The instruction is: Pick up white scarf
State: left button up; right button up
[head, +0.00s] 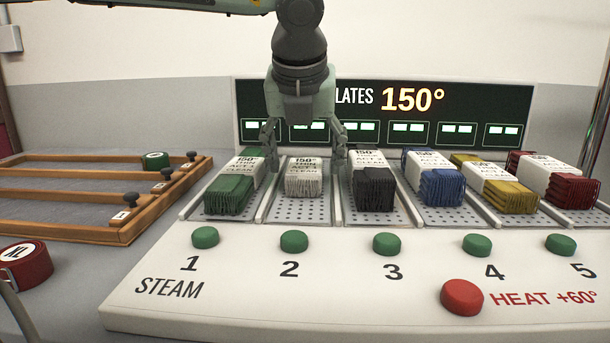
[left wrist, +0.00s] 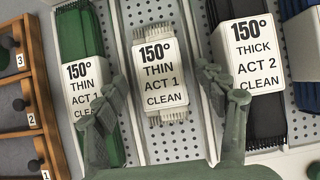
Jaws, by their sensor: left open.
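The white scarf (head: 302,188) is folded, with a fringed end, and lies on the second plate of the steam console. It wears a white sleeve (left wrist: 160,72) reading 150°, THIN, ACT 1, CLEAN. My left gripper (head: 304,158) is open and points down at it from behind and above, with one finger toward each side. In the left wrist view the fingers (left wrist: 168,92) appear on either side of the scarf, overlapping the neighbouring sleeves' edges in the picture. The scarf is not gripped. My right gripper is not in view.
A green scarf (head: 230,192) lies left of the white one, and a black scarf (head: 374,190) right. Blue, yellow and red scarves lie farther right. Green buttons and a red heat button (head: 462,297) line the front. A wooden rack (head: 75,229) stands left.

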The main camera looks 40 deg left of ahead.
pick_arm(q)
jog(key=shift+w+a+f, duration=0.1)
jog(key=shift+w+f, duration=0.05)
jog(key=shift+f, duration=0.15)
jog(key=shift+f+b, duration=0.25)
jog(key=shift+b, duration=0.45)
dwell(0.4)
jog(key=shift+c, duration=0.4)
